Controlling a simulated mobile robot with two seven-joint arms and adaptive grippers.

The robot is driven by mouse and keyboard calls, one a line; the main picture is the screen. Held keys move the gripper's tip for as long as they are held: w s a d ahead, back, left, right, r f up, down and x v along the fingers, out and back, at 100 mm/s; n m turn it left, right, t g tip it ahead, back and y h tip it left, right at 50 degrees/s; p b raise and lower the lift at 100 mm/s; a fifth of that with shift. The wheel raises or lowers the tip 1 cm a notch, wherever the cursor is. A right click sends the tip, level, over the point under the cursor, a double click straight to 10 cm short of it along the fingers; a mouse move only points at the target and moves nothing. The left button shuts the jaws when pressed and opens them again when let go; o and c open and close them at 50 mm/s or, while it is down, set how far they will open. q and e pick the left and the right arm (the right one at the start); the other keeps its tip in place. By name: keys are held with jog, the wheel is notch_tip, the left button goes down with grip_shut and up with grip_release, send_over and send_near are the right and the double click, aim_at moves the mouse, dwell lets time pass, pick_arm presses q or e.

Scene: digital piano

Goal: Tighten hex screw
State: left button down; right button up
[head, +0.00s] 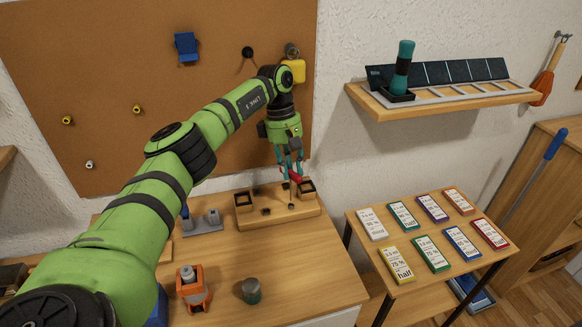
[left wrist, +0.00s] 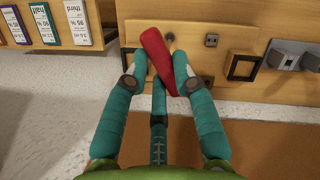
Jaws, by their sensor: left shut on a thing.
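My left gripper (head: 291,172) is above the wooden fixture (head: 278,216) on the desk. It is shut on a red-handled tool (head: 296,178). In the left wrist view the red handle (left wrist: 155,58) sits tilted between the teal fingers (left wrist: 158,80). A thin shaft seems to run down from it towards the fixture; I cannot tell whether its tip touches a screw. The fixture has a dark square-rimmed pocket at each end and small dark fittings between. In the left wrist view a round screw-like fitting (left wrist: 169,38) shows just beyond the handle. My right gripper is not in view.
An orange device (head: 193,288) and a dark green-grey cylinder (head: 251,291) stand at the desk's front. A grey stand (head: 203,223) is left of the fixture. A side table (head: 372,249) holds several labelled cards. A wall shelf (head: 390,110) is at upper right.

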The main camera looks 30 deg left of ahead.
pick_arm(q)
jog(key=shift+r+p, duration=1.25)
jog(key=shift+r, duration=0.6)
